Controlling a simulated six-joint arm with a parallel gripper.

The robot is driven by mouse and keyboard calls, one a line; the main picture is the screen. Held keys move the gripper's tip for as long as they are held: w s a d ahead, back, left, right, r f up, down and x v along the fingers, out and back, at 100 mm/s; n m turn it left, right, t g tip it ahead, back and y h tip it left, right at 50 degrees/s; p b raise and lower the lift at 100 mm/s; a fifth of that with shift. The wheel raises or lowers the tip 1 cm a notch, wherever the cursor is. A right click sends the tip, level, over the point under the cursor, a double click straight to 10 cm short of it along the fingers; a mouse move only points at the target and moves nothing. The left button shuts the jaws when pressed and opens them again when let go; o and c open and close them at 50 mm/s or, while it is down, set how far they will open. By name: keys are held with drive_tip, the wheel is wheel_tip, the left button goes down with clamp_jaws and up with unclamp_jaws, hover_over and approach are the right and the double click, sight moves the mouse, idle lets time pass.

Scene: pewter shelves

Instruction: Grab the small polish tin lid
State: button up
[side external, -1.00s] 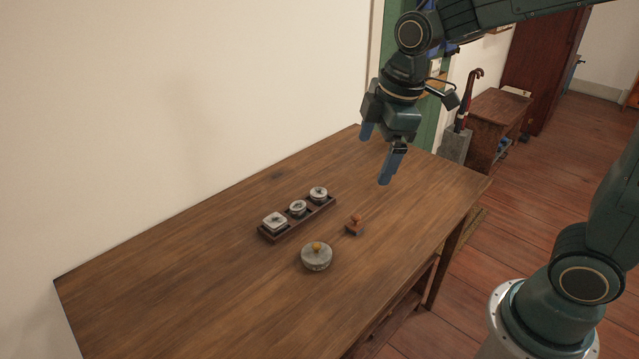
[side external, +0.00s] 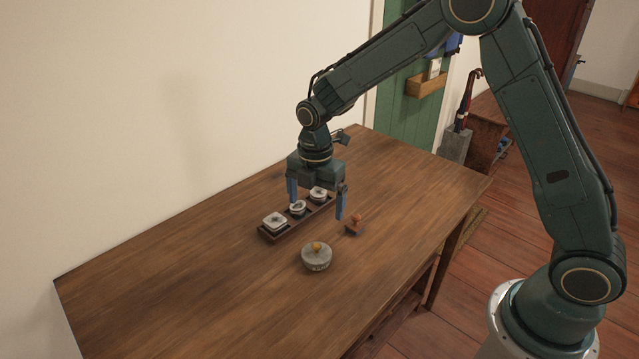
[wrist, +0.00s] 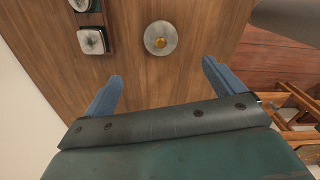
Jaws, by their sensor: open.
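Three small lidded tins stand in a row in a dark wooden tray (side external: 289,236). The near one (side external: 274,221) is squarish with a pale lid, the middle one (side external: 298,208) is small and round, and the far one (side external: 318,195) is round. I cannot tell by any label which is the polish tin. My gripper (side external: 316,209) is open and empty, pointing down above the far part of the tray, its blue fingers apart. In the wrist view, the squarish tin (wrist: 91,41) shows top left, ahead of my open fingers; the other tins are mostly out of frame.

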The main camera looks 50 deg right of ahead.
drive_tip(key=shift+f, duration=0.2)
hover_over(316, 245)
drive_tip(key=shift+f, duration=4.2)
drive_tip(key=shift+d+f, duration=0.1)
drive_tip(key=shift+f, duration=2.5)
drive_tip(key=shift+c, duration=0.4)
drive_tip(key=c, duration=0.9)
drive_tip(key=shift+o, duration=0.2)
drive_tip(key=shift+r, duration=0.15)
wheel_tip(316, 245, up, 20)
